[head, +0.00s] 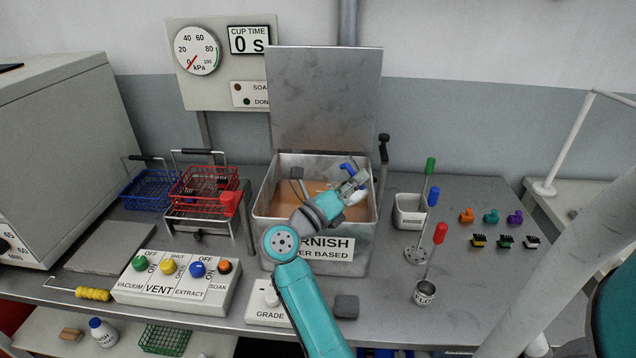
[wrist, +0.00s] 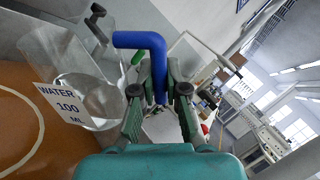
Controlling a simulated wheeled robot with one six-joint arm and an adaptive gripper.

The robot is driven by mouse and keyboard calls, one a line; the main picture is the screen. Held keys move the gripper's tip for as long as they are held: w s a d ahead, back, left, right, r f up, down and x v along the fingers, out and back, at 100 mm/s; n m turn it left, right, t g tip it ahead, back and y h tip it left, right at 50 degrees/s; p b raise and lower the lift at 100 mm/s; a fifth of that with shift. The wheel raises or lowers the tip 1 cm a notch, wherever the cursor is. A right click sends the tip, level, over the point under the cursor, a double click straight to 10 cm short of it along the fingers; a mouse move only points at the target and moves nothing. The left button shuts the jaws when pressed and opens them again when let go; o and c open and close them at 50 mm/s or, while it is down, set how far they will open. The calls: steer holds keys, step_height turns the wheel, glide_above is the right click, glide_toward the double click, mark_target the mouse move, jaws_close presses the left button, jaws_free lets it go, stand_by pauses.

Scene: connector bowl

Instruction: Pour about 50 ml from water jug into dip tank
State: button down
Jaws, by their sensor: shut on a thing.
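The dip tank (head: 262,222) is an open metal box with brown liquid inside and a front label ending in "RNISH". Its lid (head: 325,98) stands up at the back. My gripper (head: 352,182) is over the tank opening. In the wrist view my gripper (wrist: 160,88) is shut on the blue handle of the water jug (wrist: 62,58). The jug is clear, labelled "WATER 100 ML", with clear liquid inside. The brown liquid (wrist: 28,118) shows beneath it. In the head view my gripper mostly hides the jug; I cannot tell its exact tilt.
A red basket (head: 203,188) and a blue basket (head: 150,190) stand left of the tank. A control box (head: 175,285) is in front of them. Handled cups (head: 425,290) and small coloured connectors (head: 490,216) are on the right. A dark crank handle (head: 384,145) rises at the tank's right edge.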

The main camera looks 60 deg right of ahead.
mark_target(345, 167)
steer(key=shift+w+r+n+t+h, duration=0.2)
steer(key=shift+r+n, duration=0.25)
steer(key=shift+n, duration=0.15)
steer(key=shift+w+r+n+t+h, duration=0.1)
steer(key=shift+w+r+n, duration=0.1)
steer(key=shift+r+n, duration=0.3)
steer(key=shift+w+f+n+t+h, duration=0.15)
steer(key=shift+w+n+t+h, duration=0.25)
steer(key=shift+n, duration=0.8)
steer(key=shift+w+r+n, duration=0.2)
steer(key=shift+w+n, duration=0.05)
steer(key=shift+n, duration=0.05)
steer(key=shift+w+r+n+t, duration=0.2)
steer(key=shift+n+t, duration=0.1)
steer(key=shift+n, duration=0.1)
steer(key=shift+w+r+n, duration=0.2)
steer(key=shift+n, duration=0.2)
steer(key=shift+w+r+n+t, duration=0.25)
steer(key=shift+w+n+t, duration=0.15)
steer(key=shift+w, duration=0.05)
steer(key=shift+w+r+n+t+h, duration=0.3)
steer(key=shift+w+n, duration=0.45)
steer(key=shift+n, duration=0.05)
